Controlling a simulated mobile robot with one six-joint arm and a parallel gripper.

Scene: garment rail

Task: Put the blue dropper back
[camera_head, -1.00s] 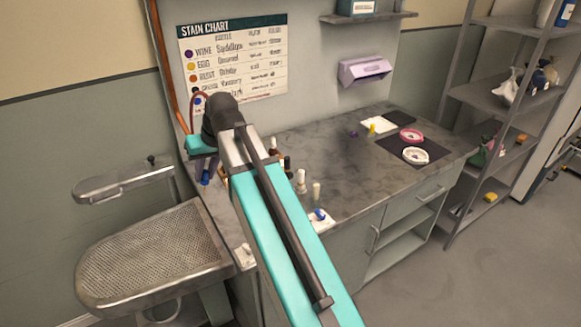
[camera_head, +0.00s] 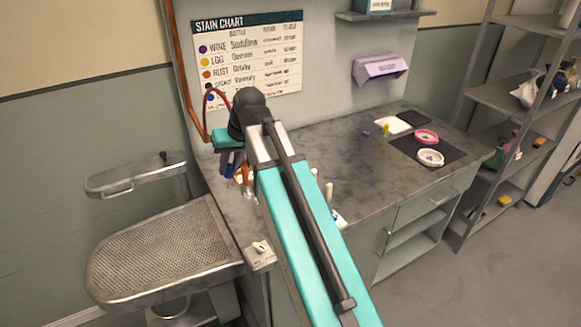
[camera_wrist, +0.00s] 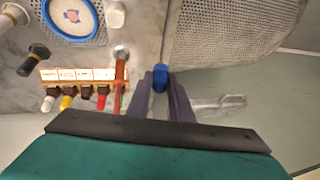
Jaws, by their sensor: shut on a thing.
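My gripper (camera_wrist: 161,92) is shut on the blue dropper (camera_wrist: 160,77), whose rounded blue end shows between the fingertips in the wrist view. The rest of the dropper is hidden by the fingers. A wooden rack (camera_wrist: 54,77) with pale label cards lies left of my gripper. White, yellow, dark and red dropper tops stick out along its near edge. The held dropper is to the right of the rack and apart from it in the picture. In the head view my gripper (camera_head: 232,165) is over the left end of the counter, partly behind my arm.
A reddish upright tube (camera_wrist: 118,88) stands between the rack and my gripper. A perforated metal board (camera_head: 165,250) is left of the counter (camera_head: 340,180). Bottles stand near the rack. A blue-rimmed dish (camera_wrist: 72,16) lies beyond it. The counter's middle is clear.

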